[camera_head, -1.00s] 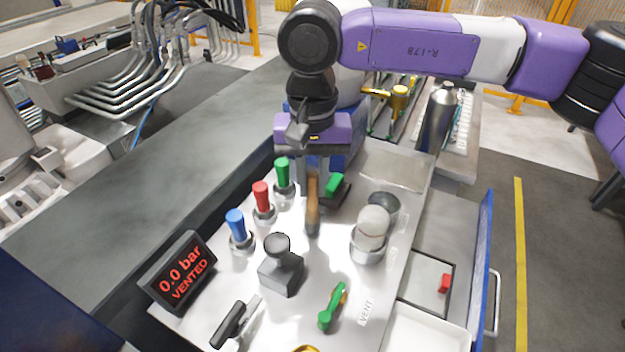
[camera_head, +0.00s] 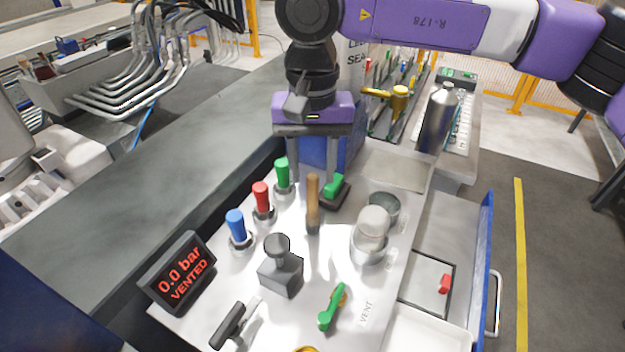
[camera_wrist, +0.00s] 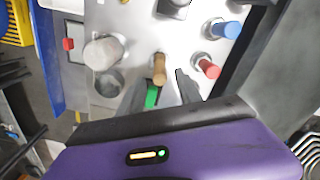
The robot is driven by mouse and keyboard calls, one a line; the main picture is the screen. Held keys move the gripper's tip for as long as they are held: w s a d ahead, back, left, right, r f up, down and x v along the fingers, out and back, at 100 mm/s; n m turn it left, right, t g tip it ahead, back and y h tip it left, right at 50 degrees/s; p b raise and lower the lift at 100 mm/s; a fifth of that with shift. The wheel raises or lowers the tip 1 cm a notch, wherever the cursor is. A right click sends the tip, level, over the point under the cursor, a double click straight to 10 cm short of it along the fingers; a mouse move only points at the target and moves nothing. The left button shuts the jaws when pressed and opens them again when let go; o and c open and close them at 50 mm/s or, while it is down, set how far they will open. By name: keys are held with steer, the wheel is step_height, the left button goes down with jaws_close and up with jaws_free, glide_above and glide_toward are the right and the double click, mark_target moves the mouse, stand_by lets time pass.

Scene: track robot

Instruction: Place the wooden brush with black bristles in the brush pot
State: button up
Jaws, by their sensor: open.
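A wooden handle (camera_head: 312,208), which looks like the brush, stands roughly upright near the middle of the metal panel (camera_head: 342,262). I cannot make out its black bristles. It also shows in the wrist view (camera_wrist: 159,68). A dark round cup (camera_head: 385,204) sits to its right, behind a pale domed cylinder (camera_head: 372,232); I cannot tell whether this cup is the brush pot. The cup also shows in the wrist view (camera_wrist: 109,84). My gripper (camera_head: 313,178) is open and empty, its fingers spread behind and above the handle. The handle lies near its fingertips (camera_wrist: 161,82) in the wrist view.
Blue (camera_head: 236,225), red (camera_head: 261,197) and green (camera_head: 282,173) knobs line the left. A dark block with a round knob (camera_head: 281,272) and a green lever (camera_head: 331,308) stand in front. A green switch (camera_head: 334,186) is close behind the handle. A steel bottle (camera_head: 436,118) stands behind right.

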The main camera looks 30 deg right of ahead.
step_height(320, 180, up, 9)
steer(key=shift+f, duration=0.15)
stand_by(0.5)
